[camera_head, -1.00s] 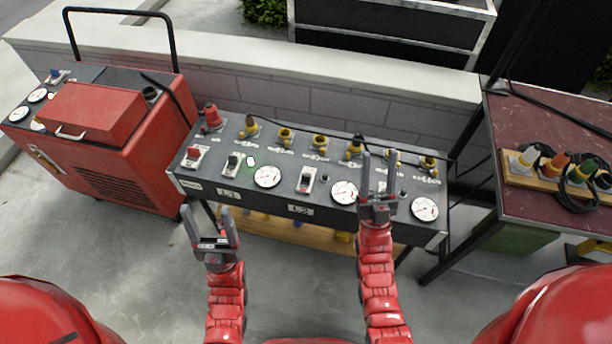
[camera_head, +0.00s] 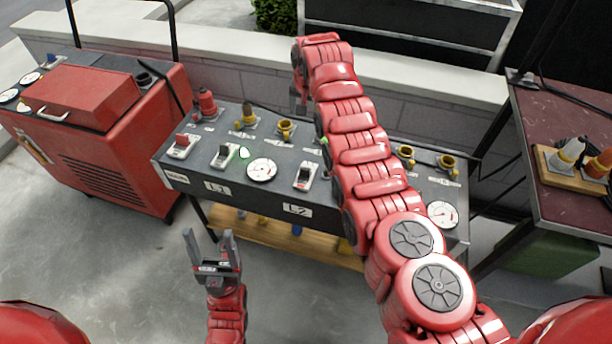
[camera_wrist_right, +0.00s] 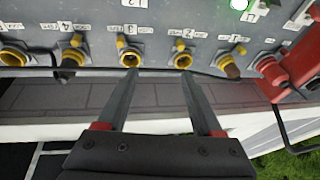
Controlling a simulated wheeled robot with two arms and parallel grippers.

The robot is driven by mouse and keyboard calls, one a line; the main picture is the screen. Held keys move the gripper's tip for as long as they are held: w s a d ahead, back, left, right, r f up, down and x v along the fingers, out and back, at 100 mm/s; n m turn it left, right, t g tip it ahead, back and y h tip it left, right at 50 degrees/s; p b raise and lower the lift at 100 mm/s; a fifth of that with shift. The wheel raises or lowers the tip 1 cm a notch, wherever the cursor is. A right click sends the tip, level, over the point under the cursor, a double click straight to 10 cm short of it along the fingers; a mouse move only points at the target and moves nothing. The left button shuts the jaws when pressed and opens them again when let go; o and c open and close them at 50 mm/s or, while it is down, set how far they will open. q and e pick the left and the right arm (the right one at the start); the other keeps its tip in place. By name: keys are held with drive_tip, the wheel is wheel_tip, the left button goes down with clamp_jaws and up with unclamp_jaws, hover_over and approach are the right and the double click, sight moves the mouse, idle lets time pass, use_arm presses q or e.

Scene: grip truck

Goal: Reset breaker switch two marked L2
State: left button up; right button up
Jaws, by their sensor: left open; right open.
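The L2 breaker switch (camera_head: 304,176) is a dark toggle on a white plate on the sloped panel, above the front L2 label (camera_head: 297,210). The L1 switch (camera_head: 223,156) is to its left, with a lit green lamp (camera_head: 243,153) beside it. My right gripper (camera_wrist_right: 160,74) is open and empty, its fingers over the panel's back edge near the yellow sockets, apart from the L2 switch. In the head view it is mostly hidden at the wall behind the panel. My left gripper (camera_head: 208,240) is open and empty in front of the panel, over the floor.
My right arm crosses the panel and hides its right-middle part. A red MAIN switch (camera_head: 183,146) and a white gauge (camera_head: 261,169) share the front row. A red generator (camera_head: 110,130) stands left. A table with cable plugs (camera_head: 570,150) stands right. A low wall (camera_head: 230,86) runs behind.

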sight(305, 169)
drive_tip(key=s+r+g+b, duration=0.1)
drive_tip(key=s+r+g, duration=0.3)
drive_tip(key=s, duration=0.5)
drive_tip(key=shift+h, duration=0.4)
wheel_tip(305, 169, down, 18)
drive_tip(key=shift+r, duration=0.25)
clamp_jaws()
